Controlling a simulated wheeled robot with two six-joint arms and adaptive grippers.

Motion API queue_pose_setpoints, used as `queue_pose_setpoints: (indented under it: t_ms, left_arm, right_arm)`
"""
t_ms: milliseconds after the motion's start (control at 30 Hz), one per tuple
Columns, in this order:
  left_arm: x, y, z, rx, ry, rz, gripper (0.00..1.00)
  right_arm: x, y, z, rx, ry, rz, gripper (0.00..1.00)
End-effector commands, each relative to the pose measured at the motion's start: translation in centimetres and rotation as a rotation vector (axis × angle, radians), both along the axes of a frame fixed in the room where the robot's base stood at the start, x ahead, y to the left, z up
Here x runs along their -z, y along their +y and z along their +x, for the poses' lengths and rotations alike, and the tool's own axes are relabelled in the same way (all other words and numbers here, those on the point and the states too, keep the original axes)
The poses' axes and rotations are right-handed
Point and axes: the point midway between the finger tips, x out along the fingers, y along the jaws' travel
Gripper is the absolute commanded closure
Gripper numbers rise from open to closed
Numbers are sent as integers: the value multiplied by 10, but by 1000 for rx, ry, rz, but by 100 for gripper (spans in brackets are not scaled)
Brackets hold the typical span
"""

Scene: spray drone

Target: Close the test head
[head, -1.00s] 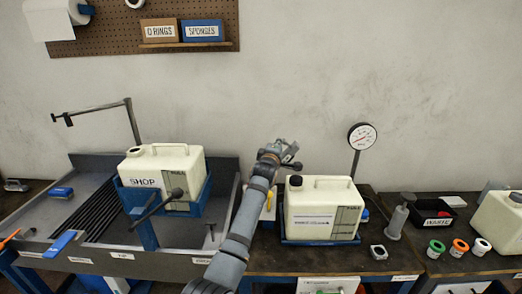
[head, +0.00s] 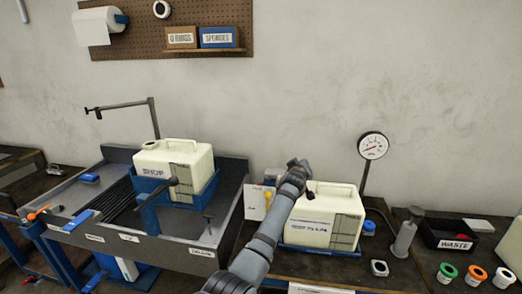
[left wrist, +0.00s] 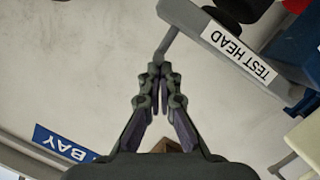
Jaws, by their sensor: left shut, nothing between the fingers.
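In the left wrist view a grey bar (left wrist: 215,40) carries a white "TEST HEAD" label (left wrist: 239,55). A thin grey rod (left wrist: 172,38) runs from the bar to the tips of my left gripper (left wrist: 158,72). The fingers are together with nothing between them; I cannot tell whether they touch the rod. In the head view my left gripper (head: 299,166) is beside the top left of a cream jug (head: 325,215) in a blue holder. I cannot make out the labelled bar there. My right gripper is not in view.
A round gauge (head: 373,146) stands on a post behind the jug. A second cream jug marked "SHOP" (head: 178,160) sits over a grey basin at left. A pump-like grey tool (head: 404,238), a black "WASTE" tray (head: 448,236) and coloured caps are at right.

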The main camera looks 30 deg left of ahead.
Motion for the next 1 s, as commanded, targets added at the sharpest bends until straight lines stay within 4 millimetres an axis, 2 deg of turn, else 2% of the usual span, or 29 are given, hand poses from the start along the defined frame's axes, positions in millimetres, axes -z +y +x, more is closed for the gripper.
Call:
queue_pose_setpoints:
  t_ms: [167,767,867,1000]
  left_arm:
    - [8,-2,0,0,14,46,100]
    - [11,-2,0,1,22,67,100]
    - [4,-1,1,1,22,68,100]
    - [-23,9,2,1,19,69,100]
  right_arm:
    - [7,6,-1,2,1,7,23]
    - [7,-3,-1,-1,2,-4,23]
    - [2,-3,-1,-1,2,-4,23]
    - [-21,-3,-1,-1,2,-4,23]
